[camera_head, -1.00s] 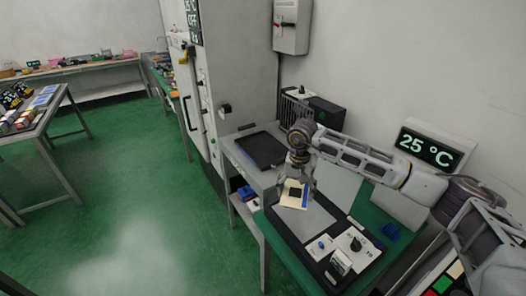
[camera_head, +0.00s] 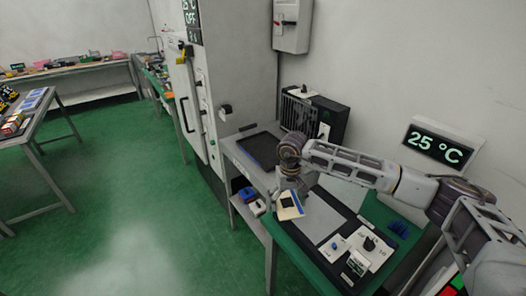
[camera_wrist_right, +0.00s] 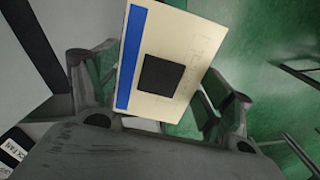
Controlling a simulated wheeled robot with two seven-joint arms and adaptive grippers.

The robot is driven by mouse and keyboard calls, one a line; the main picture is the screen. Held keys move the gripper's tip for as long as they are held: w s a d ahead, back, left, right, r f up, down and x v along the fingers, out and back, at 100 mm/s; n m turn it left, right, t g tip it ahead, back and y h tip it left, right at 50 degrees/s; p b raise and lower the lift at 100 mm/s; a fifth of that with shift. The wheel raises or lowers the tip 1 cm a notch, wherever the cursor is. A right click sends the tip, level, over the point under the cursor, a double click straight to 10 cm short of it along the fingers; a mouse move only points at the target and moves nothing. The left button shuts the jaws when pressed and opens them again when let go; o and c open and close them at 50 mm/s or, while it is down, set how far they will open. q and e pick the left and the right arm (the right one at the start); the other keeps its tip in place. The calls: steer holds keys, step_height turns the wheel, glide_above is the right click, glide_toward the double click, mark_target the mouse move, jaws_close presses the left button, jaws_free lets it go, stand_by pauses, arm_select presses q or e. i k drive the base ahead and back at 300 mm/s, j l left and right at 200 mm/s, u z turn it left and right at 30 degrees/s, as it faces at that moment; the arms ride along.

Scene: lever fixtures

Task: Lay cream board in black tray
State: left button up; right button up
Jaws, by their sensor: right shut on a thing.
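The cream board (camera_head: 289,207) has a blue strip along one edge and a dark square on its face. In the right wrist view the cream board (camera_wrist_right: 185,45) stands tilted between the fingers. My left gripper is not in view.
A black board with a grey plate (camera_head: 318,215) and small control fixtures (camera_head: 357,262) lies on the green table at right. A black box (camera_head: 315,115) stands behind the tray. The tall grey cabinet (camera_head: 245,60) borders the tray's left.

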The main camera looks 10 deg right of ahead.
mark_target(266, 150)
steer(key=i+j, duration=0.2)
steer(key=i+j+z, duration=0.15)
steer(key=j, duration=0.3)
steer(key=i+j+z, duration=0.1)
steer(key=i+j, duration=0.15)
steer(key=i, duration=0.25)
steer(key=i+l+z, duration=0.1)
steer(key=i, duration=0.6)
